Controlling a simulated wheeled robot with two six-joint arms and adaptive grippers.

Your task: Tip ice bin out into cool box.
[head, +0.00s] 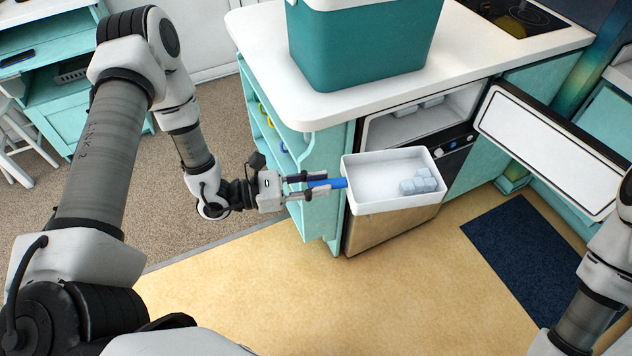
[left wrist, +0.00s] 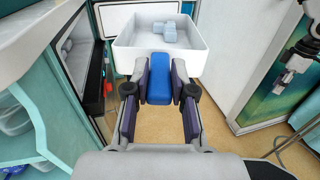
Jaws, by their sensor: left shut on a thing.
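The ice bin (head: 363,207), a white open tray with a blue handle (head: 330,183), is in front of the ice maker, roughly level. Several ice cubes (head: 418,182) lie at its right end. My left gripper (head: 312,187) is shut on the blue handle; the left wrist view shows the handle (left wrist: 159,85) between its fingers and the bin (left wrist: 125,58) beyond. The cool box (head: 350,50), teal with a white top edge, stands on the counter above; its top is cut off. What seems to be my right gripper (left wrist: 287,75) shows small in the left wrist view, its jaws unclear.
The ice maker (head: 395,128) under the white counter (head: 290,85) is open, with more ice inside. Its white-lined door (head: 545,150) swings out to the right. Teal shelves (head: 320,190) stand left of it. A dark blue mat (head: 530,245) lies on the floor.

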